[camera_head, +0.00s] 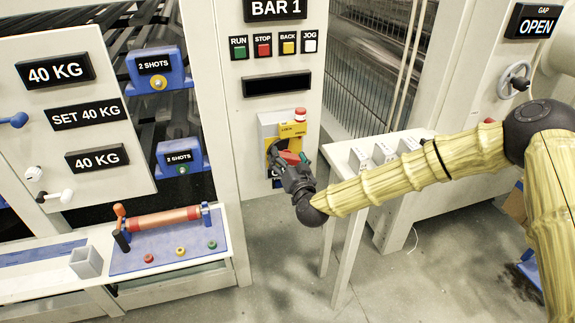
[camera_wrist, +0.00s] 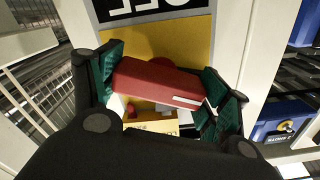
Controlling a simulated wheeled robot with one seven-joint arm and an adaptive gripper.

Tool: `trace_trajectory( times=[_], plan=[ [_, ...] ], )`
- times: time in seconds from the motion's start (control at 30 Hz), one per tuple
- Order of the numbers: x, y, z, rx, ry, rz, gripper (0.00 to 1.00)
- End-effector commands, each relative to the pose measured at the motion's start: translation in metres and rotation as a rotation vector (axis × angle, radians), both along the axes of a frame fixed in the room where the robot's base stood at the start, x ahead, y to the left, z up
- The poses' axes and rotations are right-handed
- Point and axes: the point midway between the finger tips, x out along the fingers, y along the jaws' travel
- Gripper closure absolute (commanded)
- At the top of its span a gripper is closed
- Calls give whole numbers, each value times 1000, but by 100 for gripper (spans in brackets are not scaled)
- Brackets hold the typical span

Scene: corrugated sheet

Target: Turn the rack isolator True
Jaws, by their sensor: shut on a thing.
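The rack isolator (camera_head: 269,127) is a grey box with a yellow plate, mounted low on the pale post under the BAR 1 buttons. Its red handle (camera_wrist: 158,84) lies between the green pads of my gripper (camera_wrist: 165,90) in the wrist view. The handle is slightly tilted there and has a white mark near its right end. My gripper (camera_head: 284,162) is shut on this handle and hides much of the isolator's lower front in the head view. The handle's pointed setting cannot be read.
A white side table (camera_head: 352,160) with several small pale boxes stands to the right, under my arm. A blue tray (camera_head: 165,252) with a red roller is at the lower left. The OPEN cabinet with a handwheel (camera_head: 514,80) is at the right. Grey floor is clear below.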

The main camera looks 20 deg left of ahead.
Motion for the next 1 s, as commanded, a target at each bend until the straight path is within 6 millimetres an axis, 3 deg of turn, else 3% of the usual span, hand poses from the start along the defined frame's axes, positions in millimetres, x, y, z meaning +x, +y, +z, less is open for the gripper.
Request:
trace_trajectory(
  times=[1.0],
  plan=[
    [1,-1,-3,769,518,-2,48]
  ],
)
